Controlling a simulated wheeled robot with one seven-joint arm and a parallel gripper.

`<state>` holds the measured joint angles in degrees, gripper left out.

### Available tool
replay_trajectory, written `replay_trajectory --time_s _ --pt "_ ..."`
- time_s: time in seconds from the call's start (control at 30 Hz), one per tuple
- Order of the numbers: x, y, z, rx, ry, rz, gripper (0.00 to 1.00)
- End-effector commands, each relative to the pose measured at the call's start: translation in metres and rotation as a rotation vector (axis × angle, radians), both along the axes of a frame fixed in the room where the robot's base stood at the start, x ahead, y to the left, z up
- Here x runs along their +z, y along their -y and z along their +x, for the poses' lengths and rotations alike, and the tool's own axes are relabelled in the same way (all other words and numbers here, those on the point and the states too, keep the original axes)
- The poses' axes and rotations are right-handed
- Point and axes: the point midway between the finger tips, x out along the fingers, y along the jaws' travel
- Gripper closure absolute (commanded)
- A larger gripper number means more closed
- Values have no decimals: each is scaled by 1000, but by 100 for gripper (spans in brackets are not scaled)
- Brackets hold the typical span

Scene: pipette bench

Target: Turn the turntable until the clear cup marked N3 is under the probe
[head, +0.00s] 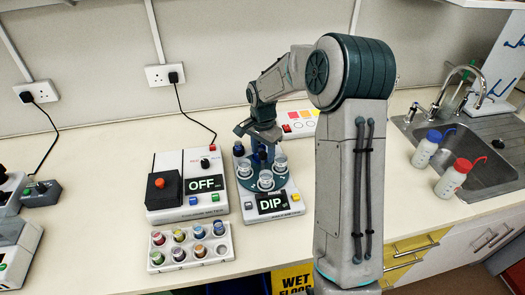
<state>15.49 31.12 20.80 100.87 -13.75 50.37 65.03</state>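The turntable (256,187) is a round blue-grey plate on a white device whose display reads DIP (270,203). Several clear cups stand around its rim: one at the left (244,169), one at the front (266,180) and one at the right (280,163). Their markings are too small to read, so I cannot tell which is N3. A dark blue upright part (263,158) stands mid-turntable; the probe cannot be clearly made out. My gripper (261,141) is over the back of the turntable, pointing down. Its fingertips are unclear, and I cannot tell whether it touches anything.
Left of the turntable is a white device (188,187) showing OFF. In front of that, a white rack (190,246) holds several colour-capped vials. At the right are a sink (470,160), a blue-capped bottle (426,149) and a red-capped bottle (453,178).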

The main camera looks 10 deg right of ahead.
Motion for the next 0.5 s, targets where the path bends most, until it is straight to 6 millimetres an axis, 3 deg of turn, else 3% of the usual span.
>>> replay_trajectory --time_s 0.27,0.37,0.5 --pt "2 0 0 1 -1 -1 52" --pt "11 0 0 1 2 -1 52" --pt "38 0 1 0 5 -2 52"
